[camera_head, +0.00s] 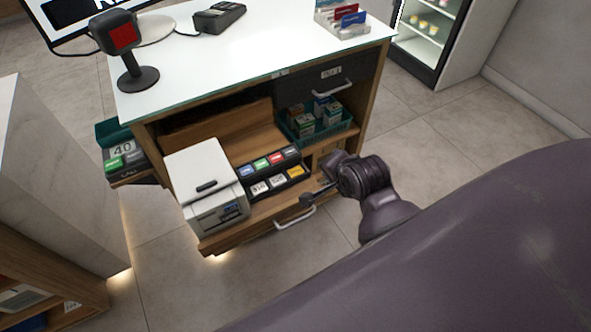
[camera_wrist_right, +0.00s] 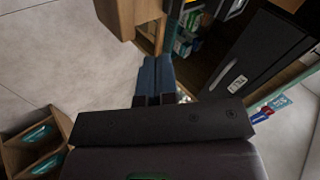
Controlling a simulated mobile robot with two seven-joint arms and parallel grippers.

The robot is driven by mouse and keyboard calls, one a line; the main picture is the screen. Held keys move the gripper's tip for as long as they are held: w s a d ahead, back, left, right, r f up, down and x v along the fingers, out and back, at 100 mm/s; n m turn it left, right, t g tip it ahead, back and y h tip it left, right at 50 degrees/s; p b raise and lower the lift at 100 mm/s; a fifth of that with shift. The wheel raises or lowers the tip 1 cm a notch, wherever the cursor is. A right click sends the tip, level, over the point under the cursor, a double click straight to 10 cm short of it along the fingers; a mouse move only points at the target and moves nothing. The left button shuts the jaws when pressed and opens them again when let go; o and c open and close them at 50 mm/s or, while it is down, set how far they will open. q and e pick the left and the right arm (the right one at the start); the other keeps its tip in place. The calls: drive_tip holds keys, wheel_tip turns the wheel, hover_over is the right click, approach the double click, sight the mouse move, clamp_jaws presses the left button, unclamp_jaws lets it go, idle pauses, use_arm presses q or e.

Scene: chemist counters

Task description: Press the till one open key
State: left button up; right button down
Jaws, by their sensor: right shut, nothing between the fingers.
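I cannot make out a key marked as the till one open key. A black drawer front (camera_head: 312,86) with a white label and a handle sits under the right side of the counter top; the label is too small to read surely. It also shows in the right wrist view (camera_wrist_right: 256,58). My right gripper (camera_head: 306,198) is shut and empty, pointing left, in front of the lower shelf and beside the black tray (camera_head: 268,193) of coloured cards or keys. Its closed fingers (camera_wrist_right: 154,75) show in the right wrist view. My left gripper is not in view.
A white printer (camera_head: 203,175) stands on the pulled-out lower shelf. A teal basket (camera_head: 338,128) of boxes sits under the drawer. On the glass counter top (camera_head: 260,45) are a scanner (camera_head: 122,40), a card terminal (camera_head: 217,17) and a card holder (camera_head: 341,20). Floor at right is clear.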

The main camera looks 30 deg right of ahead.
sight(288, 165)
drive_tip(key=w+a+r+m+y, duration=0.3)
drive_tip(key=w+a+r+m, duration=0.3)
drive_tip(key=r+m, duration=0.4)
drive_tip(key=shift+a+t, duration=0.3)
drive_tip(key=shift+f, duration=0.15)
drive_tip(key=shift+f, duration=4.3)
drive_tip(key=shift+f, duration=0.25)
drive_tip(key=shift+f, duration=0.2)
